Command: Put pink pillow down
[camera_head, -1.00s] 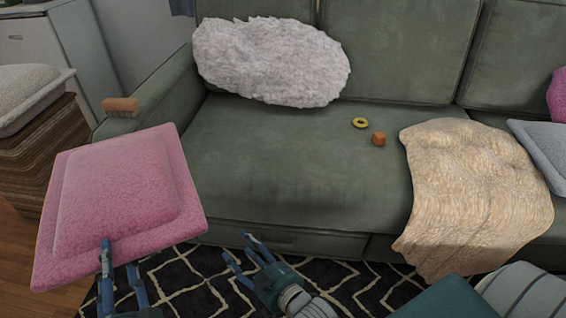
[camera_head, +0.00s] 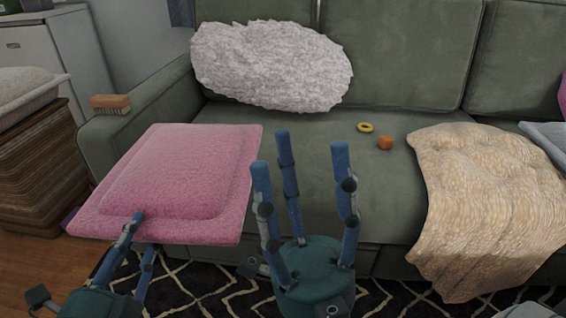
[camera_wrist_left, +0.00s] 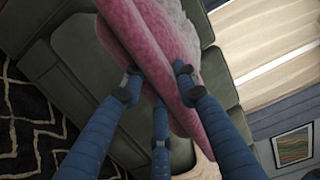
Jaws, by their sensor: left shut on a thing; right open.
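The pink pillow (camera_head: 175,180) is a flat square cushion with a raised middle. It is held roughly level in front of the left end of the green sofa. My left gripper (camera_head: 138,232) is shut on its near edge. In the left wrist view the pink pillow (camera_wrist_left: 150,50) is pinched between the fingers of the left gripper (camera_wrist_left: 155,90). My right gripper (camera_head: 305,165) is open and empty, fingers pointing up, just right of the pillow in the picture. The green sofa (camera_head: 320,190) has a clear seat stretch behind the right gripper.
A fluffy white pillow (camera_head: 270,65) leans on the sofa back. A yellow ring (camera_head: 366,127) and an orange block (camera_head: 386,142) lie on the seat. A beige blanket (camera_head: 480,200) drapes over the seat at right. A brush (camera_head: 110,103) sits on the left armrest.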

